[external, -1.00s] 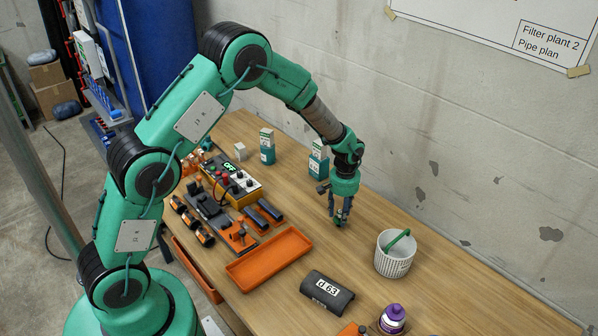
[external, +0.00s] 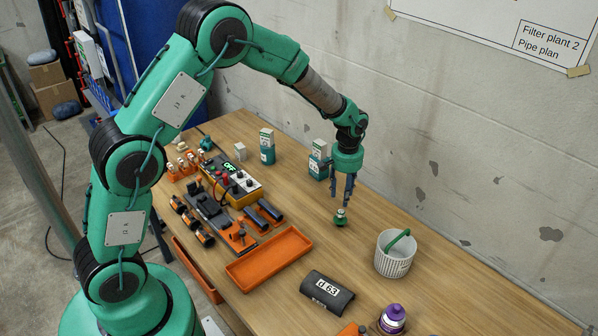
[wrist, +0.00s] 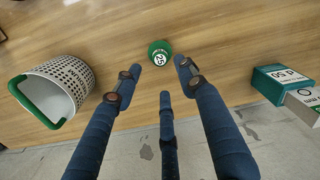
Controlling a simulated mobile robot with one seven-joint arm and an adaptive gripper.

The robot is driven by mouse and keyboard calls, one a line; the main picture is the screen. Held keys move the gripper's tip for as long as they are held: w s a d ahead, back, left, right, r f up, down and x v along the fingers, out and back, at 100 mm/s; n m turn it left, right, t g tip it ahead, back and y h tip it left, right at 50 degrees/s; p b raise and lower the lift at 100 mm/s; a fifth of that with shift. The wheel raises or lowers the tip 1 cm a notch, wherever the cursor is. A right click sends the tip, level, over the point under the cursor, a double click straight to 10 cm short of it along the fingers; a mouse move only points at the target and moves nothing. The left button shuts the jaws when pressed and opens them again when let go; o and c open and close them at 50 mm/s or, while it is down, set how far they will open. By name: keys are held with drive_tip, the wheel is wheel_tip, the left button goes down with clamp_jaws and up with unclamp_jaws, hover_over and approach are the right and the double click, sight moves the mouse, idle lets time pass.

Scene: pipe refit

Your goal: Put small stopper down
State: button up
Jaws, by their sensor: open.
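The small stopper (external: 341,218), green with a pale top label, stands on the wooden table just left of the white basket. My gripper (external: 341,204) is directly above it, with its fingers pointing down and open. In the wrist view the stopper (wrist: 160,52) lies beyond and between the spread fingertips (wrist: 156,75), and a gap shows on both sides. The gripper holds nothing.
A white perforated basket with a green handle (external: 394,262) stands close to the right. Teal-and-white boxes (external: 318,162) stand behind. An empty orange tray (external: 268,257) and a dark d 63 fitting (external: 327,290) lie in front. The wall runs along the back.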

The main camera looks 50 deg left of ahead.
drive_tip(key=shift+r, duration=1.3)
drive_tip(key=shift+r, duration=0.1)
drive_tip(key=s+a+r+m+t, duration=0.1)
drive_tip(key=s+r, duration=0.8)
drive_tip(key=r, duration=0.3)
drive_tip(key=s+a+r+m+t, duration=0.1)
drive_tip(key=s+r+t, duration=0.1)
drive_tip(key=s+r, duration=0.8)
drive_tip(key=s+r+m+t, duration=0.1)
drive_tip(key=s+r, duration=0.3)
drive_tip(key=s, duration=0.7)
drive_tip(key=s+a+r+m+t, duration=0.1)
drive_tip(key=s+r, duration=0.3)
drive_tip(key=s, duration=0.8)
drive_tip(key=shift+s+m, duration=0.15)
drive_tip(key=shift+m, duration=0.45)
